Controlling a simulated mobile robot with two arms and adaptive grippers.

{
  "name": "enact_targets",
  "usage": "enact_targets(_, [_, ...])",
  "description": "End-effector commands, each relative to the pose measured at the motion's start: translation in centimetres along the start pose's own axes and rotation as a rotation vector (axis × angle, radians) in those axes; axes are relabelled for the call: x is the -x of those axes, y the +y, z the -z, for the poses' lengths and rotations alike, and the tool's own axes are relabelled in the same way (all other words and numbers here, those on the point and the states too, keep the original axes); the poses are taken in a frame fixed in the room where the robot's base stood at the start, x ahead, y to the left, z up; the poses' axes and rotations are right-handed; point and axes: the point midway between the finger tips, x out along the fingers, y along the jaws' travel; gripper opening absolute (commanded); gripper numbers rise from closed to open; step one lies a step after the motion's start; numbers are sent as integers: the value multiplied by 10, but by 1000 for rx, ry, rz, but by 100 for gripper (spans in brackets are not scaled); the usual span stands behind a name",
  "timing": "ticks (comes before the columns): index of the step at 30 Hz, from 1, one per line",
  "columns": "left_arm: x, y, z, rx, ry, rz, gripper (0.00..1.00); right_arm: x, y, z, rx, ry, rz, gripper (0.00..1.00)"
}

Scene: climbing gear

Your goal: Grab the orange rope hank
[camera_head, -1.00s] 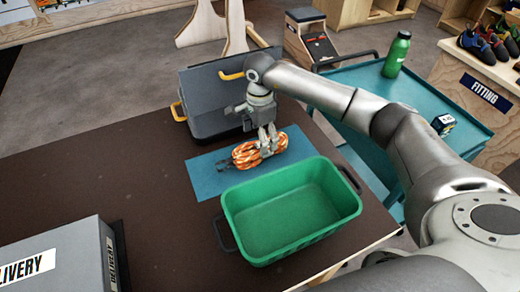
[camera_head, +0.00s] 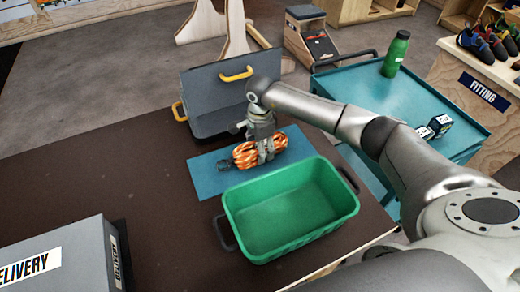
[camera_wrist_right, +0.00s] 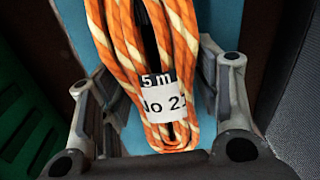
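The orange rope hank (camera_head: 246,155), with pale stripes, lies on a blue mat (camera_head: 206,181) on the dark table. My right gripper (camera_head: 263,153) is lowered over it, fingers pointing down. In the right wrist view the hank (camera_wrist_right: 125,45) runs between the two fingers of the gripper (camera_wrist_right: 160,95) and carries a white "5 m" label. The fingers are wide apart, one on each side. Blue mat shows between the left finger and the rope; contact on the right side is unclear. My left gripper is not in view.
A green bin (camera_head: 237,212) stands just in front of the mat. A grey case with yellow handles (camera_head: 220,85) stands behind it. A grey delivery box (camera_head: 60,255) is at the front left. A teal cart (camera_head: 345,85) with a green bottle (camera_head: 396,54) stands at the right.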

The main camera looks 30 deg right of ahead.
Motion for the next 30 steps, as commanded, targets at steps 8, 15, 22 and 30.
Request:
enact_targets(8, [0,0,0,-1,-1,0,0,1,-1,0,-1,0,3,25])
enact_targets(15, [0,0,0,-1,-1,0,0,4,-1,0,0,0,4,25])
enact_targets(22, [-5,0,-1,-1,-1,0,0,28,-2,1,0,0,7,24])
enact_targets(30, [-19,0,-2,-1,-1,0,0,78,22,-33,7,-1,10,24])
